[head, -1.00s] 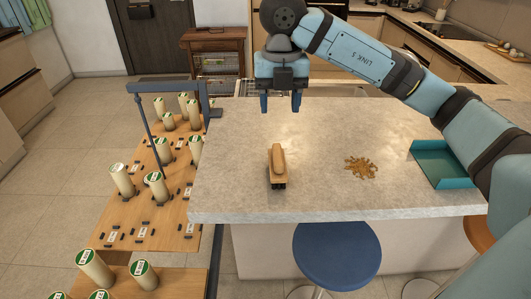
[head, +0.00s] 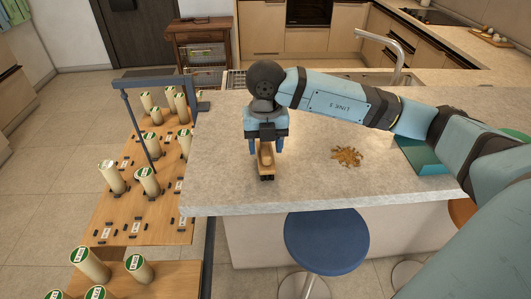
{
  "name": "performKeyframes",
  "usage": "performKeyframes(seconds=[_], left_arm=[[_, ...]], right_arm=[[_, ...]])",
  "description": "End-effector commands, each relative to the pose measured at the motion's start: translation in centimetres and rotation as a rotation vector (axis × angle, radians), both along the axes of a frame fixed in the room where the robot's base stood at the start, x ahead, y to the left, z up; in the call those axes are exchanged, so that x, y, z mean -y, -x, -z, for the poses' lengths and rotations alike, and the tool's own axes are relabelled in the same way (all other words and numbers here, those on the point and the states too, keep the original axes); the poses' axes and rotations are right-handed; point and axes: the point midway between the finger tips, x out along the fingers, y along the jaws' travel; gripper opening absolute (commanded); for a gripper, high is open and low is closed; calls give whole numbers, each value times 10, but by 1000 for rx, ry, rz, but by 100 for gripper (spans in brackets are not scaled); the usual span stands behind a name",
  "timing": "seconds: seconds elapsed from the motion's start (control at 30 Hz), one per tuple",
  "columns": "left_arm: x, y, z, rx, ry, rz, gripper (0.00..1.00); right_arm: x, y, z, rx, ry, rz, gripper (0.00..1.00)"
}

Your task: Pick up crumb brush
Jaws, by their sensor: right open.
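The crumb brush (head: 266,173), a wooden brush with dark bristles, stands on the stone counter. My right gripper (head: 266,150) is directly above and around its far end, with one blue finger on each side. The fingers are open, and I cannot tell whether they touch the brush. The gripper hides the far end of the brush. My left gripper is not in view.
A pile of brown crumbs (head: 347,157) lies on the counter (head: 225,187) to the right. A teal dustpan-like tray (head: 424,157) is farther right, partly behind my arm. A blue stool (head: 326,241) stands in front.

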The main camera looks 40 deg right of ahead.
Motion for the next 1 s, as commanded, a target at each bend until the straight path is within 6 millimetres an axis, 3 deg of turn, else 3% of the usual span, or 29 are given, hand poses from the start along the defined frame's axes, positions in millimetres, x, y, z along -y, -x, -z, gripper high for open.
performKeyframes(seconds=[0.3,0.53,1.0], left_arm=[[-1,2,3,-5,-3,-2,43],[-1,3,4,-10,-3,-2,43],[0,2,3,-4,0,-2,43]], right_arm=[[0,0,7,0,0,0,51],[0,0,7,0,0,1,0],[0,-1,-5,3,-2,1,0]])
